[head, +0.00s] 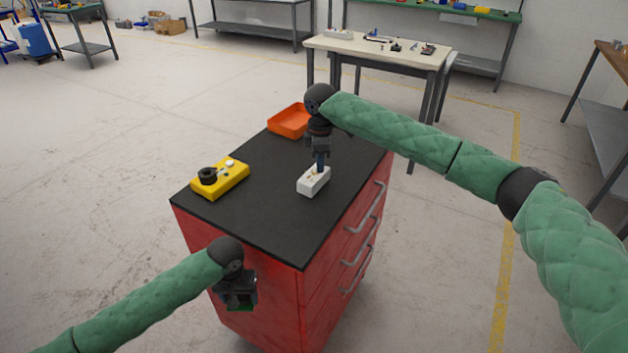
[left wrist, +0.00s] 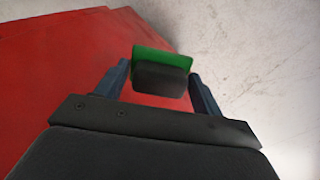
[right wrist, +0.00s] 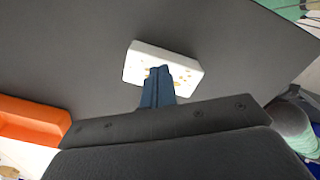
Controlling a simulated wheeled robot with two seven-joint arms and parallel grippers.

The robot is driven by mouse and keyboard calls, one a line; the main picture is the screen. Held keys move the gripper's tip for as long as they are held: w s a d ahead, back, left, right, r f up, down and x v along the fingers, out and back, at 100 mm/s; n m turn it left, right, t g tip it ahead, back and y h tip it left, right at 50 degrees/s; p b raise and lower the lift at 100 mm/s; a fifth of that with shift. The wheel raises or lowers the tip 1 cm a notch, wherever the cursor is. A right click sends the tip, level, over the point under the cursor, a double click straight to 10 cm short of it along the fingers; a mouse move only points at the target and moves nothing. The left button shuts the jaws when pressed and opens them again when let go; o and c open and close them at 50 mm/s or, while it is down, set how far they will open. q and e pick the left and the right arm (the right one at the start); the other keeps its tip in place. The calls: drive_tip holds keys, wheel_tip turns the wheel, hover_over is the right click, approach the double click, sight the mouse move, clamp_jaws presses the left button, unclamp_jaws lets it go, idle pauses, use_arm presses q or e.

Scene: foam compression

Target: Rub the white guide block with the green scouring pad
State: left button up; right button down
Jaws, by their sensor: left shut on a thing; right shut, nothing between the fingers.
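The white guide block (head: 314,182) lies on the black top of the red cabinet, near its right side. My right gripper (head: 320,168) is shut with nothing between its fingers, its tips pointing down at the block. In the right wrist view the closed fingers (right wrist: 159,88) overlap the white block (right wrist: 178,66), which has yellowish spots on its face; I cannot tell if they touch. My left gripper (head: 238,300) is in front of the cabinet, below its top. It is shut on the green scouring pad (left wrist: 163,57), which has a dark backing and shows between the fingers.
On the cabinet top (head: 265,210) stand a yellow block (head: 221,179) with a black ring at the left and an orange tray (head: 289,121) at the back. The front of the top is bare. Drawer handles (head: 372,206) stick out on the right side.

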use_arm(q)
drive_tip(key=shift+r, duration=0.1)
use_arm(e)
drive_tip(key=shift+f, duration=0.55)
use_arm(q)
drive_tip(key=shift+r+p, duration=2.85)
drive_tip(key=shift+p, duration=0.1)
use_arm(e)
drive_tip(key=shift+r, duration=3)
